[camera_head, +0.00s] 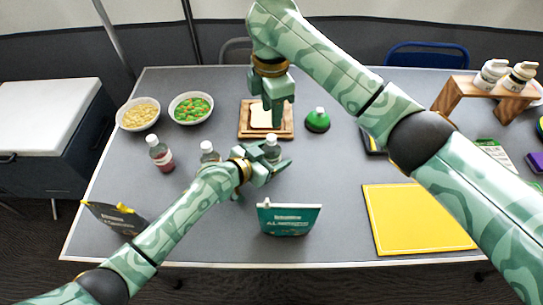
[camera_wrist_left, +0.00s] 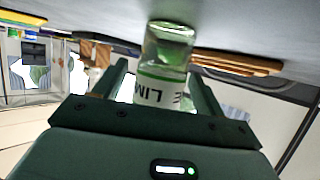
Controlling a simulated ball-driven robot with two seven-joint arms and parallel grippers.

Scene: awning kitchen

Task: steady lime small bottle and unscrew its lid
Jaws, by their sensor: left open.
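The lime small bottle (camera_head: 271,149) stands upright with a pale lid, near the middle of the table. In the left wrist view the bottle (camera_wrist_left: 162,75) shows upside down, with a "LIM" label and a green band; its top is hidden behind my gripper. My left gripper (camera_head: 277,168) is open, and its fingers (camera_wrist_left: 160,92) lie on either side of the bottle. I cannot tell whether they touch it. My right gripper (camera_head: 276,112) points down behind the bottle, over the bread board; whether it is open or shut does not show.
Two more bottles, one with red contents (camera_head: 160,154) and one pale-lidded (camera_head: 208,152), stand to the left. A teal carton (camera_head: 289,219) stands in front. A yellow mat (camera_head: 415,220) lies right.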

